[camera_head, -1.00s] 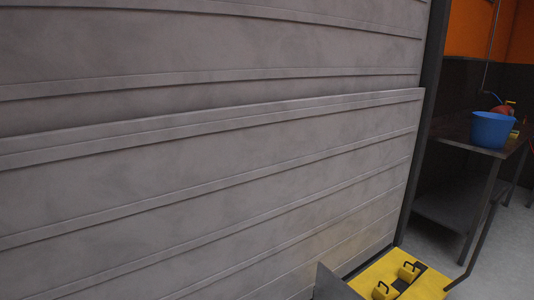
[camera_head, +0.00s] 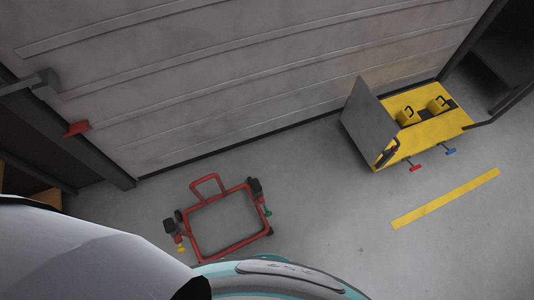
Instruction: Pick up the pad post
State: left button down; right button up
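No thing here can be named as the pad post with certainty. A yellow platform (camera_head: 424,142) stands on the floor at the right, by the grey ribbed wall. Two yellow blocks with black handles rest on it, a left block (camera_head: 407,117) and a right block (camera_head: 438,105). A red wheeled frame (camera_head: 226,247) with dark blocks at its corners stands on the floor at lower middle. Neither gripper shows. Only white and teal parts of my own body fill the bottom left and bottom middle.
The grey wall (camera_head: 240,75) spans the back. A grey upright plate (camera_head: 370,115) stands at the platform's left side. Small red (camera_head: 415,168) and blue (camera_head: 450,151) handles stick out in front. A yellow stripe (camera_head: 445,199) marks the floor. The floor between frame and platform is clear.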

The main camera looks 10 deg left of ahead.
aim_at(256, 189)
jog(key=k, duration=0.5)
jog(key=k+j+u, duration=0.1)
jog(key=k, duration=0.35)
